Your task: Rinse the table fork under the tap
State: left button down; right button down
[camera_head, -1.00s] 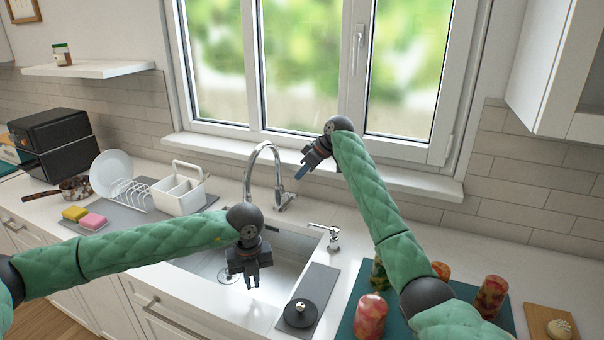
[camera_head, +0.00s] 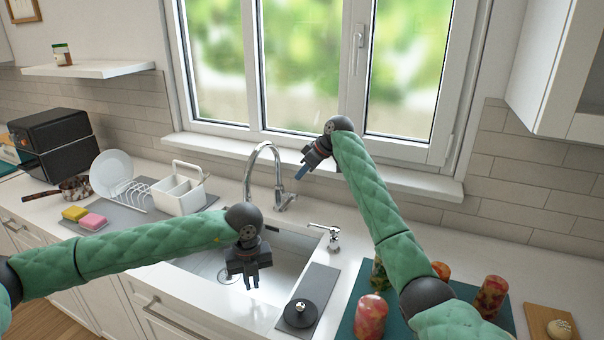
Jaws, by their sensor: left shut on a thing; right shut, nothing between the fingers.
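The chrome tap (camera_head: 279,168) stands behind the sink (camera_head: 290,252), its spout arched over the basin. My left gripper (camera_head: 251,281) points down over the sink, in front of the spout and lower in the picture. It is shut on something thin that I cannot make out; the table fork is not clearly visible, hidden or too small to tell. My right gripper (camera_head: 301,174) is shut and empty, beside the tap on its right, above the tap's lever (camera_head: 287,200); I cannot tell whether they touch. No water stream can be made out.
A soap dispenser (camera_head: 333,240) stands right of the sink, near a dark mat with a round black object (camera_head: 300,313). Patterned cups (camera_head: 371,314) stand on a teal mat under my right arm. A dish rack (camera_head: 128,193), white caddy (camera_head: 178,194) and sponges (camera_head: 93,221) are left.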

pick_arm(q)
jog(key=shift+s+a+r, duration=0.1)
jog(key=shift+s+r, duration=0.8)
jog(key=shift+s, duration=0.2)
jog(key=shift+s+a+r, duration=0.1)
jog(key=shift+s+r, duration=0.75)
jog(key=shift+s, duration=0.25)
